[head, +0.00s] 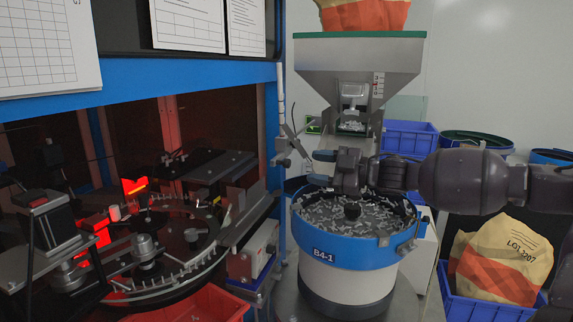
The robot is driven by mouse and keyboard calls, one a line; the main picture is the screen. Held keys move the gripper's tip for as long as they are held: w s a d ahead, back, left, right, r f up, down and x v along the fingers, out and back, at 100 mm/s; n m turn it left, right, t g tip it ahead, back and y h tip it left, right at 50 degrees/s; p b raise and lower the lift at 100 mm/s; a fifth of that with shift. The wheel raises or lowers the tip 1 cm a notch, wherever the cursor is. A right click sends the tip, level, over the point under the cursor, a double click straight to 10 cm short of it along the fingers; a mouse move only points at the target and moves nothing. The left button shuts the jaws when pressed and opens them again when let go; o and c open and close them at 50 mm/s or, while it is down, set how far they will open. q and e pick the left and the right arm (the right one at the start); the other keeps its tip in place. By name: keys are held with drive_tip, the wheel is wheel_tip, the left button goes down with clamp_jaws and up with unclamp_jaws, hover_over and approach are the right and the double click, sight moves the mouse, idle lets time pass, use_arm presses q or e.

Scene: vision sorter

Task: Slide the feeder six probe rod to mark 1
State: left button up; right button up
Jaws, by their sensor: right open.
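A hopper feeder (360,60) with a green rim stands above a blue-rimmed bowl (322,241) labelled B4-1. The bowl holds many small grey parts. A small panel with red marks (378,85) is on the hopper's front right. I cannot tell for sure which part is the probe rod; a thin dark slanted rod (296,143) shows left of my right gripper. My right gripper (321,169) comes in from the right above the bowl. Its two fingers point left, apart, with nothing visible between them. My left gripper is not in view.
A blue-framed machine (190,92) with a dark glass disc and red lights fills the left. Blue crates (408,138) stand behind my right arm. A printed sack (497,262) sits in a crate at the lower right. A red bin (195,305) is at the bottom.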

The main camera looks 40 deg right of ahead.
sight(290, 164)
drive_tip(key=shift+x, duration=4)
clamp_jaws()
